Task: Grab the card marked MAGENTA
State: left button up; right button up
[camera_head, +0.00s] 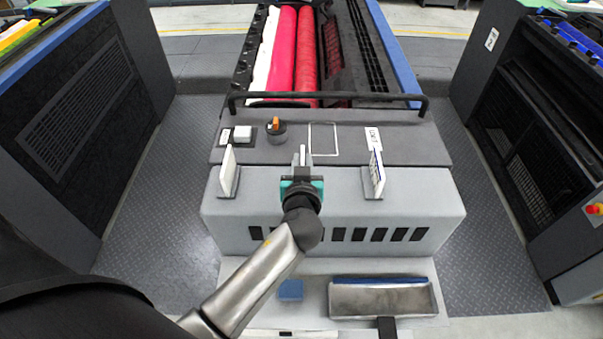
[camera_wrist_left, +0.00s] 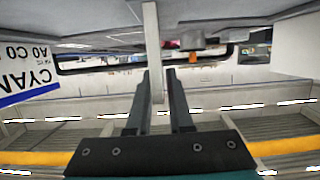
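A thin white card (camera_head: 303,153) stands nearly edge-on in the middle of the grey console; its marking cannot be read. My left gripper (camera_head: 302,172) reaches it from the front. In the left wrist view the card's edge (camera_wrist_left: 152,45) lies between the two fingers (camera_wrist_left: 157,85), nearer the left one, with a small gap at the right one. A card with a blue stripe (camera_head: 376,168) stands on the right; the wrist view shows it upside down, reading CYAN (camera_wrist_left: 27,72). Another white card (camera_head: 228,168) stands on the left, its marking not readable. My right gripper is not in view.
Behind the cards are a dark round knob (camera_head: 276,133) with an orange mark and a black bar (camera_head: 330,97) before red rollers (camera_head: 293,50). Below the console are a metal tray (camera_head: 383,300) and a blue block (camera_head: 290,289). Dark machine cabinets flank both sides.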

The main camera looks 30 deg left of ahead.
pick_arm(q)
grip_shut()
jog(key=shift+r, duration=0.1)
dwell(0.3)
